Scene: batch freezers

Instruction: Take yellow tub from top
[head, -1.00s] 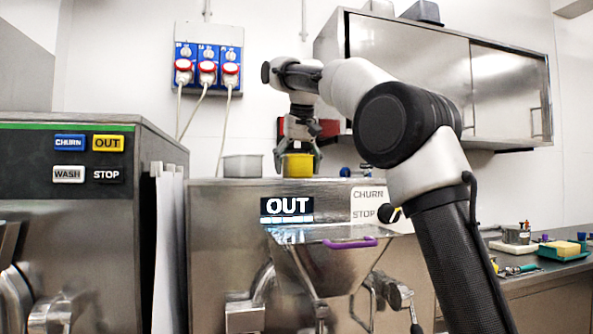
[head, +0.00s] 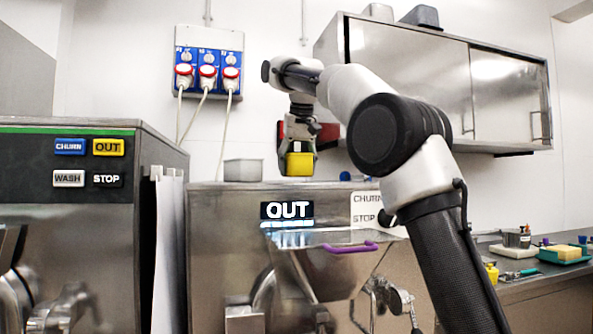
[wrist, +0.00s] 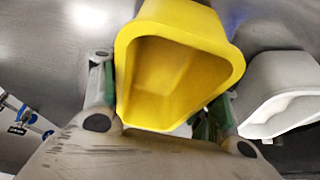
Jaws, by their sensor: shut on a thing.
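The yellow tub (head: 299,164) is held in my gripper (head: 299,150) above the top of the middle freezer (head: 230,215) in the head view. In the wrist view the tub (wrist: 175,85) is between my two fingers (wrist: 165,125), with its open mouth facing the camera and its inside looking empty. My gripper is shut on the tub, one finger on each side. The tub appears a little above the freezer top, with a small gap beneath it.
A grey-white tub (head: 243,170) stands on the freezer top left of the yellow one, also in the wrist view (wrist: 280,95). A steel wall cabinet (head: 440,75) hangs at right. The freezer's hopper with a purple handle (head: 350,247) juts out in front.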

